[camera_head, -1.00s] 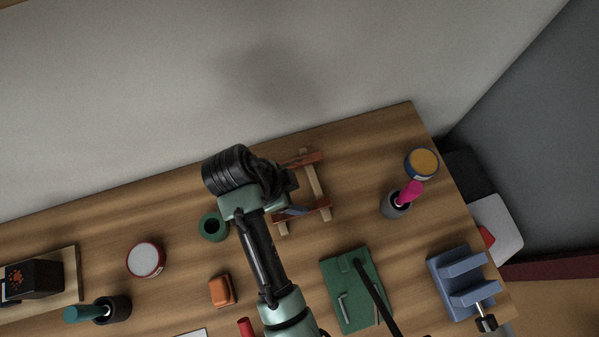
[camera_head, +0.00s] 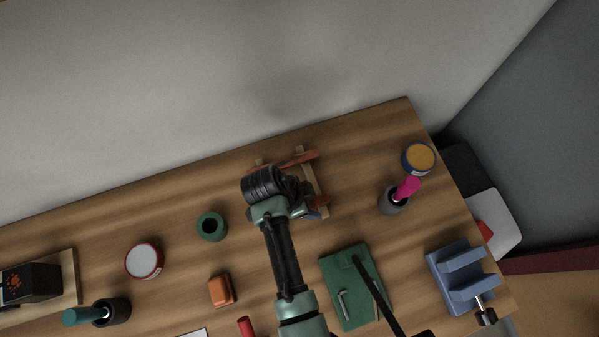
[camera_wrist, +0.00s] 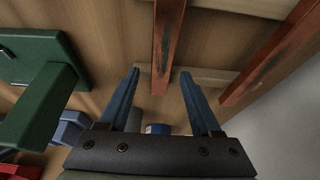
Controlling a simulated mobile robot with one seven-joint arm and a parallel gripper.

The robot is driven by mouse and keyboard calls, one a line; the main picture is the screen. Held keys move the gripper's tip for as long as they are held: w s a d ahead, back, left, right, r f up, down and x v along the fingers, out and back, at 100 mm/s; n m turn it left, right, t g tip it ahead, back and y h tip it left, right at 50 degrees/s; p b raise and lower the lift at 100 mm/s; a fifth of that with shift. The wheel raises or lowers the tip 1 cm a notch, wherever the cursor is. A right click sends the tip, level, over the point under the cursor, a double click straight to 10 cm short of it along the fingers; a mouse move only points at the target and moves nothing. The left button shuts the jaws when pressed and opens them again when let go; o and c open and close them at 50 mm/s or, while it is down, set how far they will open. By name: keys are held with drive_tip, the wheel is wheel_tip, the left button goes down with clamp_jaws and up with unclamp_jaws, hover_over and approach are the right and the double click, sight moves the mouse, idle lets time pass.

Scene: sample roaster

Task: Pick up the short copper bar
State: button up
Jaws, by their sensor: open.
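Two reddish-brown bars lie across a pale wooden rack. The front one looks shorter, so I take it as the short copper bar (camera_head: 321,201); my arm hides part of it. The longer bar (camera_head: 297,161) lies behind it, nearer the wall. My gripper (camera_head: 313,213) is over the front bar. In the wrist view my gripper (camera_wrist: 160,74) is open, its blue fingers on either side of the short bar (camera_wrist: 167,40), with nothing held. The longer bar (camera_wrist: 272,58) is outside the right finger. The height of the fingertips above the bar is unclear.
The rack's pale rails (camera_wrist: 210,76) run under both bars. A green stand (camera_head: 346,290) is in front, a dark cup with a pink-handled tool (camera_head: 395,203) to the right, and a green ring-shaped pot (camera_head: 211,226) to the left. A blue vise (camera_head: 463,277) stands at front right.

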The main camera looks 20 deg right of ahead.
drive_tip(key=shift+f, duration=0.25)
idle(0.4)
drive_tip(key=shift+c, duration=0.2)
clamp_jaws()
idle(1.2)
